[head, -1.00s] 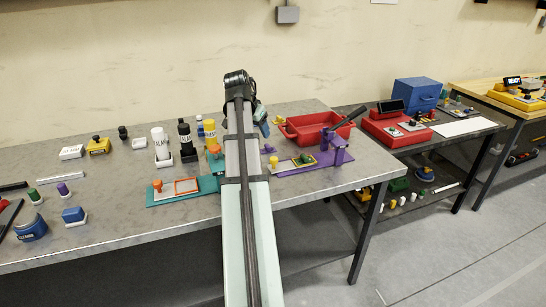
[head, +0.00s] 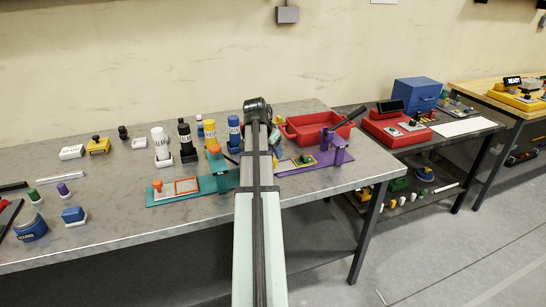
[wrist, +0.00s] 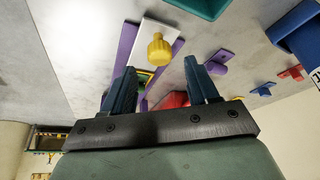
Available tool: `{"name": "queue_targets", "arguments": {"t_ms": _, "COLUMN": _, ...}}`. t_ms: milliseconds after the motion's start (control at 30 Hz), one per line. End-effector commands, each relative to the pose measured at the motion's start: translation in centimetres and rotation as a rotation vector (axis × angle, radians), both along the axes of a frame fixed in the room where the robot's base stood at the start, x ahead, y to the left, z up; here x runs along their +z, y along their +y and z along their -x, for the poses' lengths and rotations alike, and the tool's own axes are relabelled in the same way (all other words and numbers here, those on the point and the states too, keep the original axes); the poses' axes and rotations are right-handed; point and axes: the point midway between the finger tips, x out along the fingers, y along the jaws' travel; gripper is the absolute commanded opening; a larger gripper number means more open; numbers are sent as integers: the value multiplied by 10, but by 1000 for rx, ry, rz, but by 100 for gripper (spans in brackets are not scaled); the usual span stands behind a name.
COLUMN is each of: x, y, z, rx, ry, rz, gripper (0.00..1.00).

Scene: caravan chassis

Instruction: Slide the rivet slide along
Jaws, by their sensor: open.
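A purple base (head: 290,170) carrying a white slide plate lies at the right end of the near table. In the wrist view the white plate (wrist: 138,55) bears a yellow knob (wrist: 158,48) and lies between purple strips. This looks like the rivet slide, though no label shows. My gripper (wrist: 160,78) is open and empty, its two dark blue fingers apart. The knob appears between and just beyond the fingertips; contact cannot be told. In the head view my arm hides the gripper and knob. A purple upright press (head: 337,148) stands at the base's right end.
A similar teal base (head: 190,190) with an orange knob (head: 157,186) lies left of my arm. A red bin (head: 305,128) stands behind the purple base. Several bottles stand behind the teal base.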

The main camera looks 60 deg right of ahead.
Motion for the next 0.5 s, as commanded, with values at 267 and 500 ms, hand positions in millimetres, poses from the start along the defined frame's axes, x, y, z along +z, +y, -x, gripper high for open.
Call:
{"name": "queue_targets", "arguments": {"t_ms": 267, "x": -27, "y": -11, "z": 2, "rx": 1, "ry": 0, "rz": -1, "gripper": 59}}
{"name": "queue_targets", "arguments": {"t_ms": 500, "x": -33, "y": -13, "z": 2, "rx": 1, "ry": -1, "rz": 0, "gripper": 59}}
